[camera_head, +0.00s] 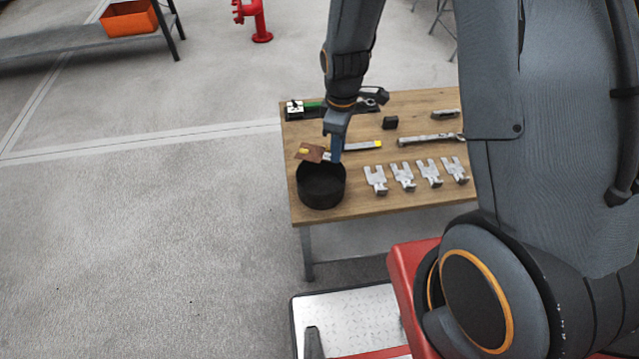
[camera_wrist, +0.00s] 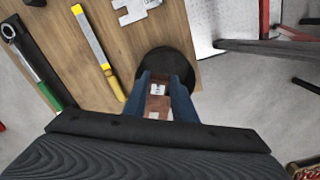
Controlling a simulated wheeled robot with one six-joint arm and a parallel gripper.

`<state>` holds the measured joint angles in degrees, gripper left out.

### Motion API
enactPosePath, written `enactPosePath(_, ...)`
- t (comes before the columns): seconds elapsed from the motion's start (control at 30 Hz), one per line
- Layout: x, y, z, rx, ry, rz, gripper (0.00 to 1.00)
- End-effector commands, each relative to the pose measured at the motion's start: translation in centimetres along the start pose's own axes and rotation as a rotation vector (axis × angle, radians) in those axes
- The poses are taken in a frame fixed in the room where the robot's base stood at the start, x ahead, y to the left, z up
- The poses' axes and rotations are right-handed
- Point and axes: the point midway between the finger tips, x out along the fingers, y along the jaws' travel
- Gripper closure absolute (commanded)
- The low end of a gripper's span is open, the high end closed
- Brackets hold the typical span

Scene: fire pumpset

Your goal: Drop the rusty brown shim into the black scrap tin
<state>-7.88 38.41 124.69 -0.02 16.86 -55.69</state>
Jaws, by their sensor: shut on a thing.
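The rusty brown shim (camera_head: 312,154) is held in my gripper (camera_head: 336,158). It sticks out to the left of the blue fingers, above the back rim of the black scrap tin (camera_head: 321,190). In the wrist view the shim (camera_wrist: 158,104) shows between the two fingers of my gripper (camera_wrist: 167,84), with a pale label on it. The round tin (camera_wrist: 172,58) lies just beyond the fingertips there, partly covered by them. The tin stands upright at the table's front left corner. Its inside is too dark to make out.
Several grey forked shims (camera_head: 403,176) lie right of the tin on the wooden table (camera_head: 390,205). A yellow-ended flat bar (camera_head: 358,146) lies behind. A wrench (camera_head: 430,139) and a small black block (camera_head: 390,122) lie farther right. A green-handled tool (camera_wrist: 42,92) lies at the back.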

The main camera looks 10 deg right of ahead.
Motion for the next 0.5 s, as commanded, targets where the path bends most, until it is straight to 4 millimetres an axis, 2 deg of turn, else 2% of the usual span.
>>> enactPosePath(0.3, 3.7, 0.0, -0.1, 0.001, -0.001, -0.001, 1.00)
enactPosePath(0.5, 5.3, 0.0, -0.1, 0.001, 0.000, 0.000, 1.00)
